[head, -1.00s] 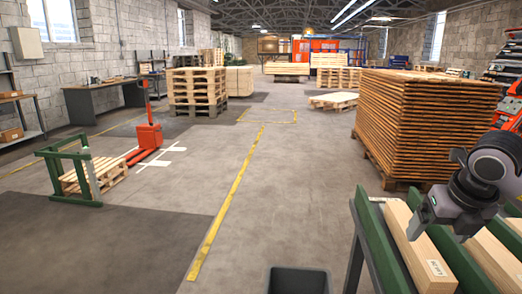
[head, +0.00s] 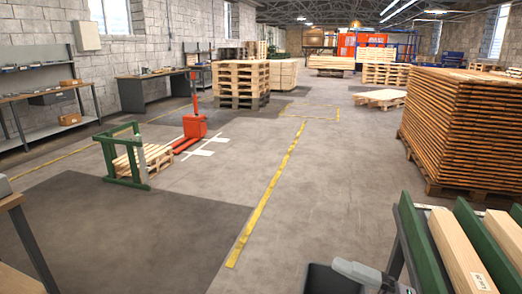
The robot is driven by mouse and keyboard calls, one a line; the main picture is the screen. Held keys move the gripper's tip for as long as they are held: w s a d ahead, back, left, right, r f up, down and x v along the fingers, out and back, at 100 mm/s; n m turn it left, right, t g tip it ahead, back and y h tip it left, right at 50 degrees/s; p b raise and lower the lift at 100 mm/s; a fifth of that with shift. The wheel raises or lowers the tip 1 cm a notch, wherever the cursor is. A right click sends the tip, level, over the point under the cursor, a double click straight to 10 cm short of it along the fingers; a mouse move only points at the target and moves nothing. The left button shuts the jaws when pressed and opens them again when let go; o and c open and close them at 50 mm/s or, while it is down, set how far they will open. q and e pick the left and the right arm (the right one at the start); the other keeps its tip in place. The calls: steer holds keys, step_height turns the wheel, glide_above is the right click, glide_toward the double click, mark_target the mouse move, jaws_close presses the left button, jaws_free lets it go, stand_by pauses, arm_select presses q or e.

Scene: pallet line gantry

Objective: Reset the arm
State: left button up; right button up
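A light grey part of my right arm, at or near the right gripper (head: 368,276), shows at the bottom edge of the head view. It lies between a dark bin (head: 325,280) and the green timber rack (head: 421,250). The rest of this arm is cut off below the frame. The fingers cannot be made out, and nothing held is visible. My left gripper is not in view.
Timber beams (head: 462,255) lie on the rack at lower right. A tall board stack (head: 465,125) stands behind it. A red pallet jack (head: 194,128) and green frame (head: 127,158) stand left. A bench corner (head: 12,202) is at near left. The middle floor is clear.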

steer(key=s+d+f+m+t+h+p, duration=0.1)
steer(key=d+f+m+t+h, duration=0.25)
steer(key=f+m+h, duration=0.45)
steer(key=d+f+m+t+h+p, duration=0.1)
steer(key=d+f+m+t+h, duration=0.3)
steer(key=m, duration=0.8)
steer(key=s+f+m+g+h, duration=0.4)
steer(key=s+f+m+g, duration=0.1)
steer(key=s+f, duration=0.6)
step_height(320, 180, down, 3)
steer(key=shift+r+m, duration=0.2)
steer(key=shift+m, duration=0.1)
